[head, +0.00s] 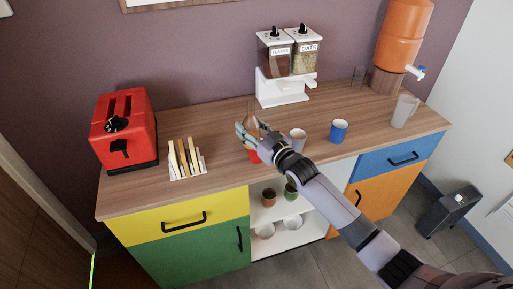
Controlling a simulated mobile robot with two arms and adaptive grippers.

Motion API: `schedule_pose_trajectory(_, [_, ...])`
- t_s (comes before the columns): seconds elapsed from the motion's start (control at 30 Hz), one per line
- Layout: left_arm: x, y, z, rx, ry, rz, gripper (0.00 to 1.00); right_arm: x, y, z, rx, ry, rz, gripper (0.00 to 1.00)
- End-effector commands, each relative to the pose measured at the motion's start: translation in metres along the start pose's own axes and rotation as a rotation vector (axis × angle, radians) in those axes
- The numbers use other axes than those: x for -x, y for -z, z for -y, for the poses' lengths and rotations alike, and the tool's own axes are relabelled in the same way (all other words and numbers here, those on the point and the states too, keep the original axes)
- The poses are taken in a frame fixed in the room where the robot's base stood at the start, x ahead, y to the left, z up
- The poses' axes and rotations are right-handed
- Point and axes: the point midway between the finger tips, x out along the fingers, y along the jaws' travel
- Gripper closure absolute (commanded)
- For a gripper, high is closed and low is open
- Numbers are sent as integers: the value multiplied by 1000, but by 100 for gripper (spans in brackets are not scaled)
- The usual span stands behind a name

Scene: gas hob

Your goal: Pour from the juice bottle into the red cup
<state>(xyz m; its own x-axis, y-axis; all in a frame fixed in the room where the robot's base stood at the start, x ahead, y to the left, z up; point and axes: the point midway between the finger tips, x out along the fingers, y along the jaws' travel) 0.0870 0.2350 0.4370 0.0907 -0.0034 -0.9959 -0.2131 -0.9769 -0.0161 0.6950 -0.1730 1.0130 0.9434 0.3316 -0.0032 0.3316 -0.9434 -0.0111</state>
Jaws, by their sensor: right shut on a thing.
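My right gripper (244,134) is over the counter, shut on the juice bottle (253,123). The bottle shows as a small clear shape with orange-brown juice, its narrow top pointing up; the gripper hides much of it, and I cannot tell its exact tilt. The red cup (253,157) is on the wooden counter just below the gripper in the picture, partly hidden by the gripper and wrist. I cannot see inside the cup. My left gripper is not in view.
A grey cup (298,138) and a blue mug (339,130) stand to the right. A toast rack (187,160) and red toaster (124,128) are left. A cereal dispenser (284,88) stands behind, an orange drink dispenser (402,35) and grey pitcher (404,111) at the right.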

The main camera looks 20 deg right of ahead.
Motion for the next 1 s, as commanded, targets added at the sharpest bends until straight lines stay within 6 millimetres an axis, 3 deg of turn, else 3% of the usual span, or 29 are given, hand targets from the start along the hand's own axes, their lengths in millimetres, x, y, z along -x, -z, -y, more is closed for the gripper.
schedule_pose_trajectory(0.33, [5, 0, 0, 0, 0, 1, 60, 0, 6, 0, 9, 1, -5, 94])
schedule_pose_trajectory(0.73, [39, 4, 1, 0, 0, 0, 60, 0, 42, 0, 8, 1, -4, 94])
schedule_pose_trajectory(1.0, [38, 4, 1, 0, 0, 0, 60, 0, 42, 0, 7, 0, -4, 94])
